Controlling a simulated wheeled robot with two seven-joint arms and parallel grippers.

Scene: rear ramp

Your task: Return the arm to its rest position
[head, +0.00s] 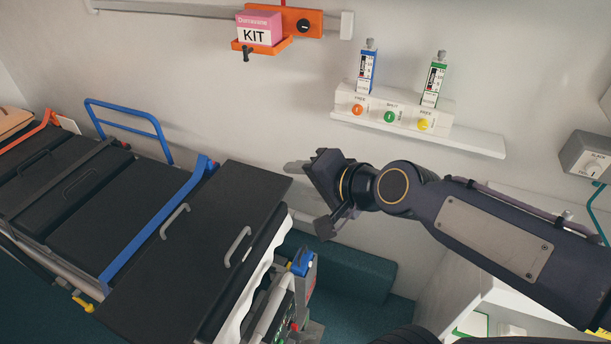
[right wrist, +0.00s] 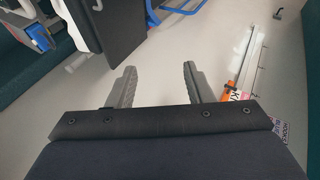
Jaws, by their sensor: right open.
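My right gripper (head: 308,196) is in the middle of the head view, its arm coming in from the right. It is in the air in front of the pale wall, to the right of the stretcher's end and below the wall shelf. In the right wrist view its two grey fingers (right wrist: 157,88) stand wide apart with nothing between them but the pale wall behind. My left gripper is not in view.
A stretcher (head: 205,228) with black pads and blue rails fills the left. A shelf (head: 470,138) bears a white holder (head: 390,112) with blue and green devices. A pink kit box (head: 259,28) sits in an orange wall bracket. A wall box (head: 588,157) is at right.

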